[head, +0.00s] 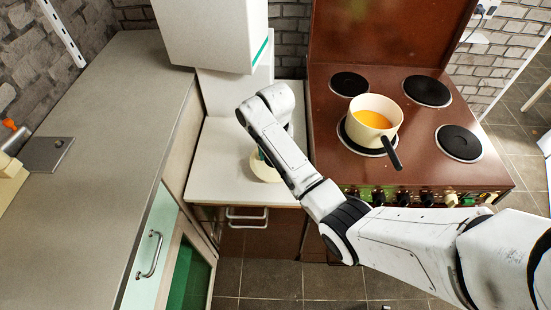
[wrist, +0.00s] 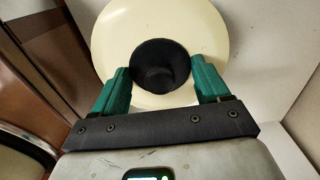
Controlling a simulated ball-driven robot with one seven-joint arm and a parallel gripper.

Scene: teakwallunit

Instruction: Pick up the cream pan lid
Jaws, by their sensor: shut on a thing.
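The cream pan lid (wrist: 160,20) is a round cream disc with a black knob (wrist: 160,66) in its middle. In the head view the lid (head: 262,172) shows on the white counter beside the stove, partly hidden by my arm. My gripper (wrist: 163,78) has its green fingers on either side of the black knob, shut on it. I cannot tell whether the lid rests on the counter or is just above it. A cream pan (head: 374,121) with orange contents and a black handle stands on the stove's front left plate.
The brown stove (head: 420,171) with several black plates is right of the white counter (head: 225,163). A grey worktop (head: 110,110) lies to the left, and a white box-like unit (head: 215,35) hangs behind. A drawer handle (head: 247,214) sticks out below the counter.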

